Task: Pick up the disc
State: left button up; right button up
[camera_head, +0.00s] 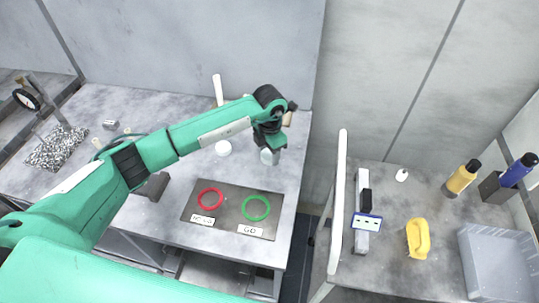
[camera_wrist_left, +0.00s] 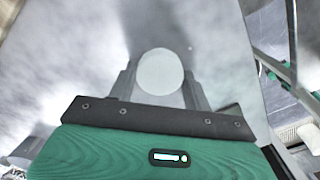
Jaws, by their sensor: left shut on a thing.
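My left gripper (camera_head: 269,150) reaches over the right part of the left table, pointing down. In the left wrist view its fingers (camera_wrist_left: 160,88) are shut on a pale round disc (camera_wrist_left: 160,72), which sits between them. In the head view the disc (camera_head: 269,157) shows as a light grey shape at the fingertips, partly covered by the gripper. I cannot tell whether it touches the table. My right gripper is not in view.
A dark plate (camera_head: 231,212) with a red ring (camera_head: 210,190) and a green ring (camera_head: 269,207) lies in front. A second table at right holds bottles, a yellow object (camera_head: 418,239) and a grey tray (camera_head: 497,262).

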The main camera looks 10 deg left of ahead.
aim_at(270, 154)
pick_arm(q)
jog(key=shift+r, duration=0.1)
jog(key=shift+r, duration=0.55)
notch_tip(270, 154, up, 19)
jog(key=b, duration=0.5)
jog(key=s+a+f+m, duration=0.2)
jog(key=s+f+m, duration=0.3)
jog(key=m, duration=0.3)
jog(key=s+a+f+m, duration=0.3)
jog(key=s+f+m, duration=0.2)
jog(key=m, duration=0.3)
jog(key=s+a+f+m, duration=0.3)
jog(key=s+f+m, duration=0.2)
jog(key=m, duration=0.4)
jog(key=shift+s+a+f, duration=0.1)
jog(key=shift+s+f, duration=0.1)
jog(key=shift+s, duration=0.1)
jog(key=shift+s+a+f+m, duration=0.15)
jog(key=shift+s+f+m, duration=0.2)
jog(key=shift+s+m, duration=0.45)
